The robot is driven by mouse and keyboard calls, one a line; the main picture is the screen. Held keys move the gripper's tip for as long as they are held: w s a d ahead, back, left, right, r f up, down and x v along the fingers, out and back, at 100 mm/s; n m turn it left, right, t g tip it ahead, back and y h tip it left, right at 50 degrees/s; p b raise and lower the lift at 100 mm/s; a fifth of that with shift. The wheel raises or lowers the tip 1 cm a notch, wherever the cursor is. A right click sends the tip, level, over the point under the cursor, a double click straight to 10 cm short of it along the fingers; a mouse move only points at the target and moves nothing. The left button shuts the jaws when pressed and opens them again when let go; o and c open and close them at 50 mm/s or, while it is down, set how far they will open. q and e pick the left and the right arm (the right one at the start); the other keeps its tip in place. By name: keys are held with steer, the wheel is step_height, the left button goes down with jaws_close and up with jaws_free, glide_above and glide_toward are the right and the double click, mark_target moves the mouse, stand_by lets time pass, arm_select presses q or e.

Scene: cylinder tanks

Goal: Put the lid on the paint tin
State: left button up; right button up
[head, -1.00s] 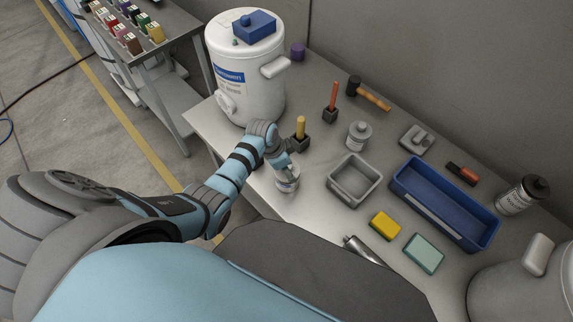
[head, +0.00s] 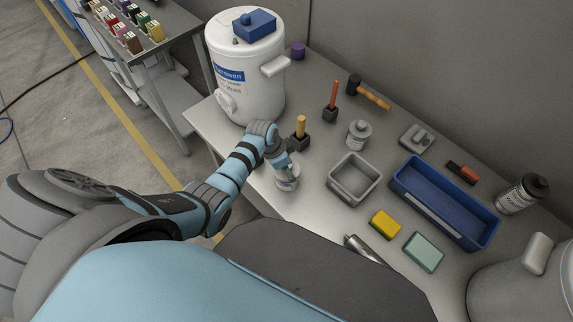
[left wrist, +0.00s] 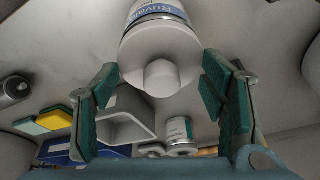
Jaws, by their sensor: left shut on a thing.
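The paint tin (head: 288,184), small with a printed label, stands near the table's front edge. It also shows in the left wrist view (left wrist: 158,7). A white lid with a round knob (left wrist: 160,78) covers the tin's mouth in that view; I cannot tell whether it is fully seated or just above the rim. My left gripper (head: 285,168) is right over the tin. In the head view the gripper mostly hides the lid. My right gripper is out of view.
Behind stand another small tin (head: 359,135), a yellow-handled tool (head: 300,127) and a large white tank (head: 250,85).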

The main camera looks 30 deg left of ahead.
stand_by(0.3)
arm_select(q)
steer(key=o, duration=1)
steer(key=shift+c, duration=0.2)
steer(key=shift+o, duration=1.3)
